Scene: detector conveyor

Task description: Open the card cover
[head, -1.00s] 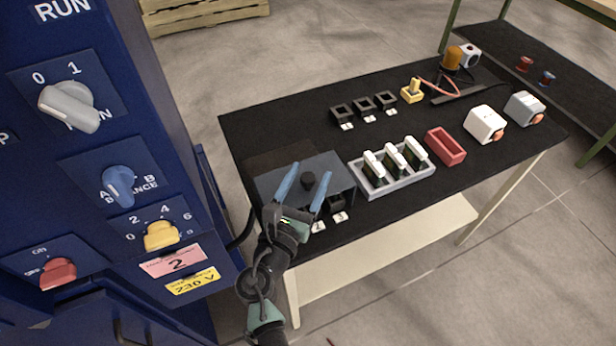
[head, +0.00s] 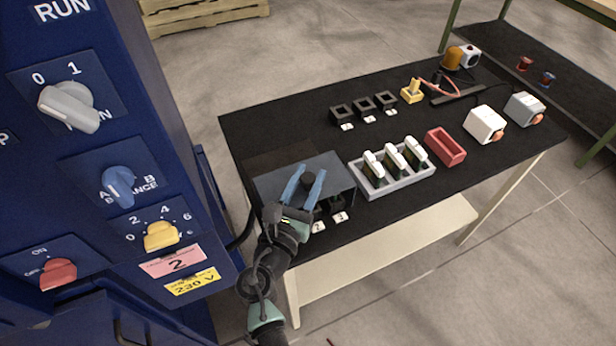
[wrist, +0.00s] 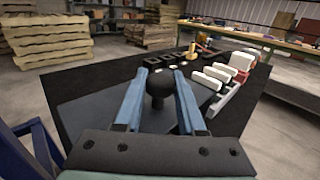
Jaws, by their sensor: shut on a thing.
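The card cover (head: 337,169) is a grey, smoky box lid on the near left part of the black table, with a round black knob (head: 309,182) on top. It lies down over small black sockets with white number labels, which show at its front edge. My gripper (head: 307,177) has its two blue fingers on either side of the knob, shut on it. In the wrist view the knob (wrist: 159,83) stands between the fingertips, and the grey cover (wrist: 85,115) spreads below. The exact contact between fingers and knob is hard to see.
A grey tray (head: 398,187) with several white-topped cards stands just right of the cover. A red bin (head: 445,147), black sockets (head: 364,107) and white and grey boxes lie farther back. The blue control cabinet (head: 150,120) rises close on the left.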

